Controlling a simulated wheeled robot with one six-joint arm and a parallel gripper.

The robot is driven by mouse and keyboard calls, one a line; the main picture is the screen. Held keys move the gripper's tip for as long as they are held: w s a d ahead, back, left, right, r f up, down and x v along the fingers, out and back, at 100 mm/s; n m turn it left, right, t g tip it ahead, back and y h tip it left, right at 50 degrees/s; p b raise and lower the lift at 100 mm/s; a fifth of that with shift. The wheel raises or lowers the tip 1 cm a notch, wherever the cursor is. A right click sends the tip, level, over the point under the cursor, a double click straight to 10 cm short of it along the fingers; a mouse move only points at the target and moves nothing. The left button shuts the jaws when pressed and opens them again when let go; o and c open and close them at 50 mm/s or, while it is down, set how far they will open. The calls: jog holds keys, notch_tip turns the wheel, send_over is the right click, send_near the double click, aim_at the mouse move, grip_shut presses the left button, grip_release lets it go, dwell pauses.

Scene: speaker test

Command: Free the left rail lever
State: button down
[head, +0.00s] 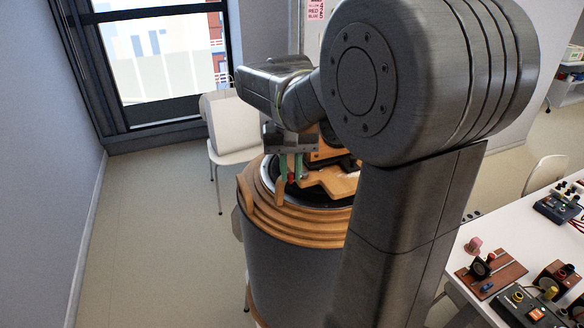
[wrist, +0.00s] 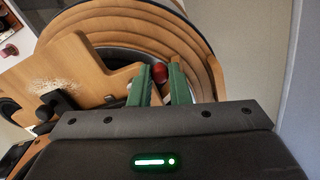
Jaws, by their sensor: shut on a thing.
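The small red knob (wrist: 159,73) shows between the green fingers of my gripper (wrist: 158,82) in the wrist view. I take it to be the left rail lever; its stem and base are hidden. In the head view, my gripper (head: 290,174) points down at the near left inside of a round drum (head: 292,275) with a stepped wooden rim (head: 268,228). The red knob (head: 291,179) is a speck between the fingertips there. The fingers are shut on it. A notched wooden plate (head: 335,181) lies inside the rim, right of the fingers, and also fills the left of the wrist view (wrist: 85,75).
My arm hides the drum's right side in the head view. A white table (head: 470,262) at the right carries several small devices, one on a brown board (head: 492,276). A white chair (head: 232,125) stands behind the drum. The floor (head: 150,235) at left is clear.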

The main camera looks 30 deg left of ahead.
aim_at(290, 174)
dwell(0.4)
jog(key=c, duration=1.4)
grip_release()
jog(key=shift+o, duration=0.2)
notch_tip(290, 174, up, 14)
jog(key=shift+b, duration=0.35)
jog(key=shift+f, duration=0.15)
notch_tip(290, 174, down, 14)
jog(key=shift+r+p, duration=0.15)
jog(key=shift+p, duration=0.15)
